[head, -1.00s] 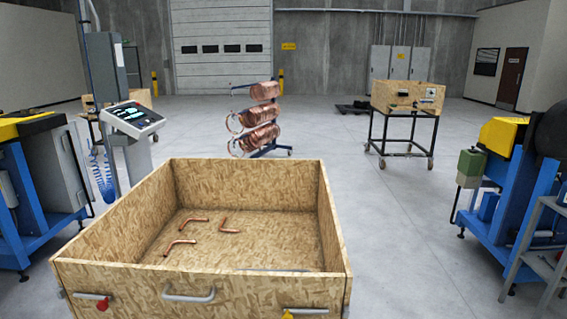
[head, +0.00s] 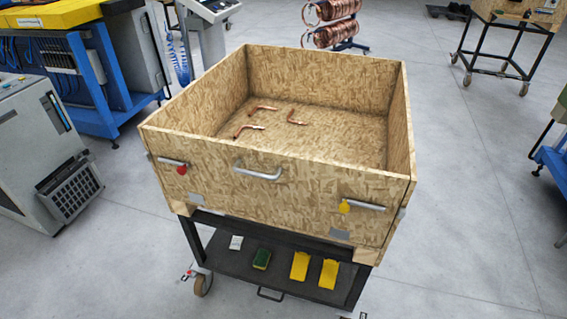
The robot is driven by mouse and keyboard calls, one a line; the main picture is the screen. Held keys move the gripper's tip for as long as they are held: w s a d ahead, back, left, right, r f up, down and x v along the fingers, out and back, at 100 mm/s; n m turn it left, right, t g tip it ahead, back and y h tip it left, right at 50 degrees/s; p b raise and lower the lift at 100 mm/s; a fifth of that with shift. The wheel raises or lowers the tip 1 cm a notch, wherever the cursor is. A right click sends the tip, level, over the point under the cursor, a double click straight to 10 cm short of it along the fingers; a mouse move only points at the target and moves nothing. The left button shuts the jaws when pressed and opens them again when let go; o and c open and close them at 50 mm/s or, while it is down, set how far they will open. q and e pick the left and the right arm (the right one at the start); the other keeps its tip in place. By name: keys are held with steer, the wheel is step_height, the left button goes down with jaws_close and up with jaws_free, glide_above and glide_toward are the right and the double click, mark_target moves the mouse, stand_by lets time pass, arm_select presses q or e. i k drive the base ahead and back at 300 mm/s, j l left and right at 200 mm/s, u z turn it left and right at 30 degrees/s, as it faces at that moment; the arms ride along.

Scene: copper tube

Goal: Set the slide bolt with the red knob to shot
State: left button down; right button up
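In the head view the slide bolt with the red knob (head: 181,170) sits on the front wall of an open wooden crate (head: 315,192), near its left corner. Its short grey bar (head: 170,161) runs along the wall; whether it is shot or drawn is too small to tell. A second bolt with a yellow knob (head: 345,207) sits near the right corner of the same wall. A grey handle (head: 258,173) is between them. Neither of my grippers shows.
The crate stands on a dark wheeled cart; its lower shelf (head: 275,276) holds yellow, green and white items. Several bent copper tubes (head: 248,127) lie inside the crate. A grey machine (head: 38,150) stands at left.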

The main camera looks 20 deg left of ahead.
mark_target(182, 170)
steer(key=u, duration=1.25)
